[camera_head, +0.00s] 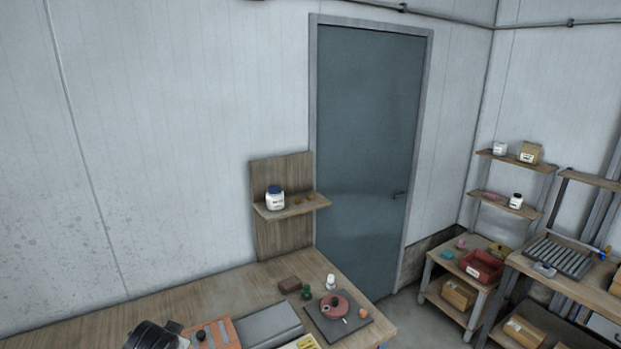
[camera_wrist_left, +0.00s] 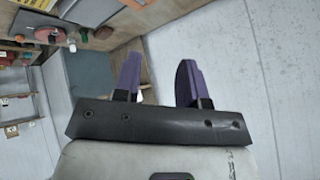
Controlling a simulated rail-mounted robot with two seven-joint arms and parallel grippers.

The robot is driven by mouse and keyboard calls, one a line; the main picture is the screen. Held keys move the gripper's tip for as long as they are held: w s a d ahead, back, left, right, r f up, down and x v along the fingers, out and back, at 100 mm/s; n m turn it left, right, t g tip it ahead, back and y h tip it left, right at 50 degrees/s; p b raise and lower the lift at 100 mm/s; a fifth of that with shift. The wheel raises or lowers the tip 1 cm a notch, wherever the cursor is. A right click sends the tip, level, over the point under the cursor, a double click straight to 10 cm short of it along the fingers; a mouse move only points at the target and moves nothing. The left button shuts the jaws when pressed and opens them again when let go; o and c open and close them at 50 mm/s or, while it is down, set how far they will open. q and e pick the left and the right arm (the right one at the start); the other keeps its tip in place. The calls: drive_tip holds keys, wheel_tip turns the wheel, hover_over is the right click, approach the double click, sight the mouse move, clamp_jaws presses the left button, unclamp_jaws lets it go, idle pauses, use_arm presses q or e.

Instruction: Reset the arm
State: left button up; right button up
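My left gripper (camera_wrist_left: 158,82) shows in the left wrist view with its two purple fingers apart and nothing between them. It is in the air, with the pale wall and the wooden shelf board behind it. Neither gripper can be made out in the head view. A dark rounded part at the bottom edge of the head view is cut off, and I cannot tell what it belongs to.
A wooden workbench (camera_head: 190,303) carries a grey case (camera_head: 270,325), an orange item (camera_head: 213,334) and a dark board (camera_head: 352,338) with a red round object (camera_head: 335,306). A wall shelf (camera_head: 291,207) holds a white jar (camera_head: 275,200). A blue-grey door (camera_head: 368,140) and storage racks (camera_head: 484,293) stand beyond.

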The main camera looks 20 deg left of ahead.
use_arm(q)
drive_tip(key=s+d+r+m+t+h+p, duration=0.2)
drive_tip(key=s+d+m+p, duration=0.15)
drive_tip(key=s+d, duration=1.25)
drive_tip(key=s+d+f+g+h+p, duration=0.1)
drive_tip(key=s+d+f+g+p, duration=0.1)
drive_tip(key=s, duration=0.7)
drive_tip(key=s+d+f+n+g+h+p, duration=0.1)
drive_tip(key=s+d+f+g+p, duration=0.1)
drive_tip(key=s+d+f, duration=0.3)
drive_tip(key=s+f+g, duration=0.1)
drive_tip(key=s, duration=0.3)
drive_tip(key=shift+s+d+f, duration=0.2)
drive_tip(key=shift+d+f, duration=0.1)
